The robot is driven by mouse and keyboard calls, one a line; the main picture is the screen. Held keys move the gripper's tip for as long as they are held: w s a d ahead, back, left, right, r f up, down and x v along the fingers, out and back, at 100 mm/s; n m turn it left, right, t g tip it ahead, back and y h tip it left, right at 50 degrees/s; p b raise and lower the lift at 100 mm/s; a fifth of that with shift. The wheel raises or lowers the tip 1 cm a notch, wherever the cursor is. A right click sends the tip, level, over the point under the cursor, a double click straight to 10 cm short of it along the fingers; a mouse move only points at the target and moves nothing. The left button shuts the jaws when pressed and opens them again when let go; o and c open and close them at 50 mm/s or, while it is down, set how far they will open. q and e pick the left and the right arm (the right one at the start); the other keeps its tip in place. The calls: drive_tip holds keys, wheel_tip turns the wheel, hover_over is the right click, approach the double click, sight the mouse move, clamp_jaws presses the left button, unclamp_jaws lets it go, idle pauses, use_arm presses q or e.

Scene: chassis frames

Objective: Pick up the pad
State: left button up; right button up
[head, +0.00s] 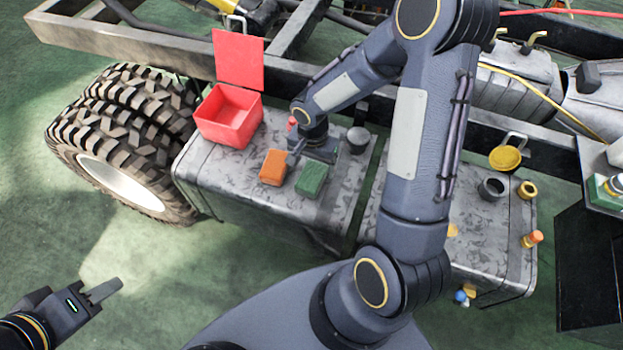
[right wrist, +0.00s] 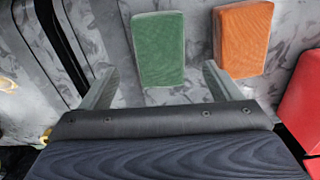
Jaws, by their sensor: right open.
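A green pad (head: 312,179) and an orange pad (head: 273,168) lie side by side on the left grey metal box. In the right wrist view, the green pad (right wrist: 158,48) lies just beyond and between my fingertips, and the orange pad (right wrist: 243,38) is to its right. My right gripper (head: 312,158) is open and empty over the box, behind the green pad in the head view; its spread fingers (right wrist: 160,78) show in the right wrist view. My left gripper (head: 112,288) is away over the floor at lower left; its finger opening is unclear.
An open red box (head: 229,117) with raised lid stands at the left back of the metal box (head: 225,203). A dark round cap (head: 357,140) is at the back right. A second metal box (head: 420,185) holds several small items. A large tyre (head: 110,150) is at left.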

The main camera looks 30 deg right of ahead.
sight(312, 175)
wheel_tip(312, 175, down, 6)
drive_tip(key=shift+a+r, duration=0.15)
drive_tip(key=shift+r, duration=0.05)
drive_tip(key=c, duration=1.1)
drive_tip(key=shift+r, duration=0.2)
